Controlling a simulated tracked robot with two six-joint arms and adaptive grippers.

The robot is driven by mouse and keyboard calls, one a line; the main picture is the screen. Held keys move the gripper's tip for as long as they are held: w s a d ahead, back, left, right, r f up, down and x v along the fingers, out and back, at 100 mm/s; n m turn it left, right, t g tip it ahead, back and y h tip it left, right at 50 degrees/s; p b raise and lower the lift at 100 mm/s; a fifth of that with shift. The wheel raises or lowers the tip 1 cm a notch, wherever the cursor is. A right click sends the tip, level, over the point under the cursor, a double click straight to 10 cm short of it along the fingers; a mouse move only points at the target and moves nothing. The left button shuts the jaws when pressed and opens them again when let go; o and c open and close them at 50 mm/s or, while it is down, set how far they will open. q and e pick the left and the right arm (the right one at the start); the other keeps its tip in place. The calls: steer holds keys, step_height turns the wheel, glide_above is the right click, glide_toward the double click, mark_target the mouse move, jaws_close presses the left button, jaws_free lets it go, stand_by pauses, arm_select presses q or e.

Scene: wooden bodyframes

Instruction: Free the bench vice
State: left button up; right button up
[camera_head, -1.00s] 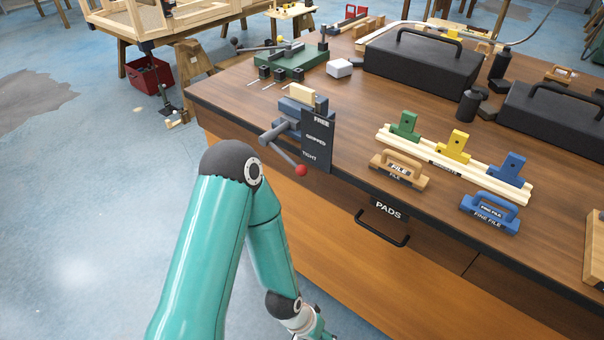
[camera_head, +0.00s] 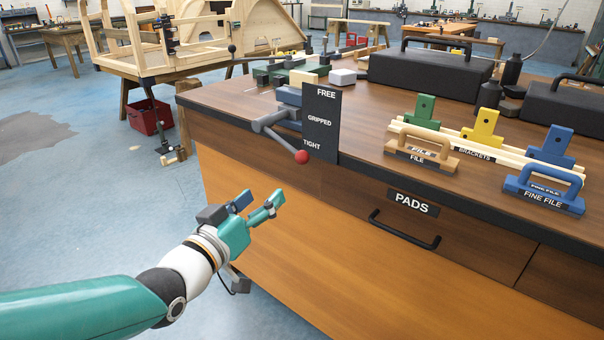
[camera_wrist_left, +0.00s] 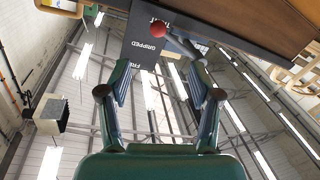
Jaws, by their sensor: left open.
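The bench vice (camera_head: 288,97) is mounted at the near left corner of the wooden bench. Its handle with a red ball end (camera_head: 302,157) points down and right, with the ball beside the word TIGHT on the dark FREE / GRIPPED / TIGHT plate (camera_head: 321,120). A pale block (camera_head: 303,78) shows at the top of the vice; whether the jaws hold it is unclear. My left gripper (camera_head: 262,202) is open and empty, below and left of the red ball, in front of the bench. The left wrist view shows the red ball (camera_wrist_left: 158,28) ahead, beyond the open fingers (camera_wrist_left: 160,90).
The PADS drawer handle (camera_head: 404,231) sticks out of the bench front, right of the vice. The file (camera_head: 420,147), fine file (camera_head: 543,188) and coloured brackets stand on the bench top. The floor left of the bench is clear near my arm.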

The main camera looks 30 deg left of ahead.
arm_select(q)
steer(key=p, duration=0.9)
glide_toward(299, 161)
steer(key=w, duration=0.4)
steer(key=w+a, duration=0.1)
steer(key=w, duration=0.6)
steer(key=shift+w+a+f, duration=0.1)
steer(key=shift+w+a, duration=0.25)
steer(key=shift+a, duration=0.05)
jaws_close()
steer(key=shift+d+p, duration=0.1)
steer(key=shift+p, duration=0.2)
